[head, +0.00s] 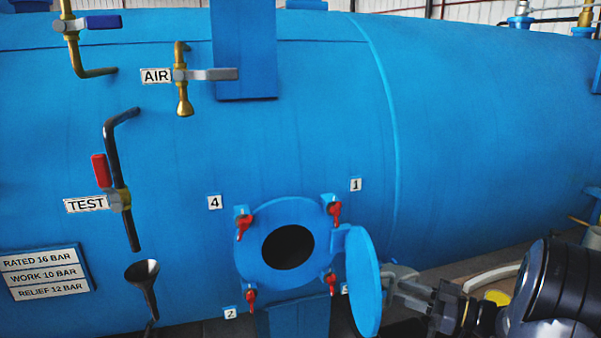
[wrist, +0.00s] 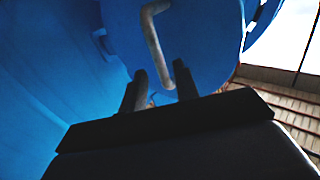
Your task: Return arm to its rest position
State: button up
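The round blue hatch door (head: 363,282) stands swung open to the right of its port (head: 287,247), whose dark opening is uncovered. A grey bent handle (wrist: 153,35) is on the door's face in the wrist view. My gripper (head: 410,291) is beside the door's handle side at the lower right. In the wrist view my gripper (wrist: 160,68) has its two dark fingers apart, with the handle's lower end showing between or just beyond them. I cannot tell whether they touch it.
The large blue vessel (head: 480,130) fills the background. Red clamps (head: 335,210) surround the port. The AIR valve (head: 181,75), TEST valve (head: 118,198) and a black funnel (head: 142,273) are on the left. A yellow object (head: 497,297) is on the floor behind my arm.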

aim_at(387, 305)
jog(key=x, duration=0.4)
jog(key=shift+a+p, duration=0.1)
jog(key=shift+p, duration=0.2)
jog(key=shift+s+a, duration=0.1)
jog(key=shift+a, duration=0.15)
jog(key=shift+d, duration=0.1)
